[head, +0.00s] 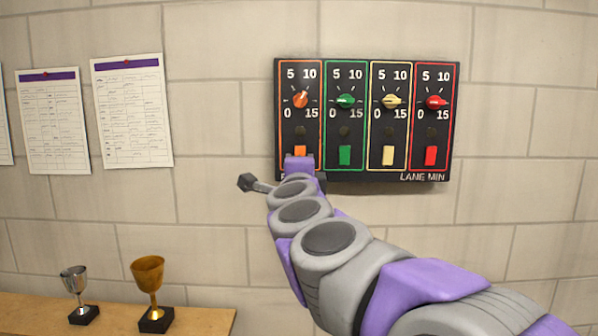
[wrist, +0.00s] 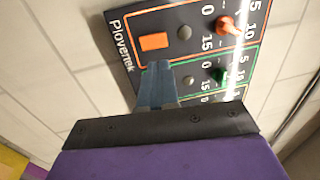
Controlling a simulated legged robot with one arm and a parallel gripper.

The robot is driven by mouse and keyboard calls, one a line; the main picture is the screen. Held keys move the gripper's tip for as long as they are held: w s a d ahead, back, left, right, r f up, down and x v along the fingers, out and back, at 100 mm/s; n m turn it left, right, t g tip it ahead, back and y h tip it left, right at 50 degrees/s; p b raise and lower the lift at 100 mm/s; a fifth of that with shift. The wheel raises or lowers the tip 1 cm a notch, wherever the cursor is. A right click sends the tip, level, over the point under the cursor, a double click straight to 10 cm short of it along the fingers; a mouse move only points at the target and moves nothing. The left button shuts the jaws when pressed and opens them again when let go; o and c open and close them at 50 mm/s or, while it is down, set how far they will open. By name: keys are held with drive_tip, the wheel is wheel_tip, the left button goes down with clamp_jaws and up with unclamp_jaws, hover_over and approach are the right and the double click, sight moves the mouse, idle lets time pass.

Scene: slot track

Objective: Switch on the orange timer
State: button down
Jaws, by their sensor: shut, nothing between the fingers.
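The orange timer is the leftmost column of a black panel in the head view. Its orange dial (head: 301,100) sits tilted between the printed numbers, above a dark round lamp (head: 300,131). Its orange switch (head: 299,150) is partly hidden behind my arm. In the wrist view, turned sideways, the orange switch (wrist: 154,41), the dark lamp (wrist: 184,33) and the orange dial (wrist: 226,25) show. My gripper (wrist: 158,68) is shut and empty, its tips over the panel beside the orange switch, toward the green column. I cannot tell whether they touch the panel.
Green (head: 344,156), cream (head: 388,156) and red (head: 431,156) switches stand in the neighbouring columns, each under a dial. Papers (head: 132,110) hang on the block wall to the left. Two trophies (head: 149,290) stand on a wooden shelf (head: 205,318) at lower left.

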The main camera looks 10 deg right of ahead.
sight(300, 148)
drive_tip(key=p+x, duration=0.1)
drive_tip(key=x, duration=0.8)
drive_tip(key=shift+p, duration=0.4)
drive_tip(key=shift+w, duration=0.1)
drive_tip(key=shift+w+r+p, duration=0.1)
drive_tip(key=shift+r+p, duration=0.4)
drive_tip(key=shift+p, duration=0.1)
drive_tip(key=shift+r+p, duration=0.3)
drive_tip(key=shift+p, duration=0.4)
drive_tip(key=shift+d, duration=0.1)
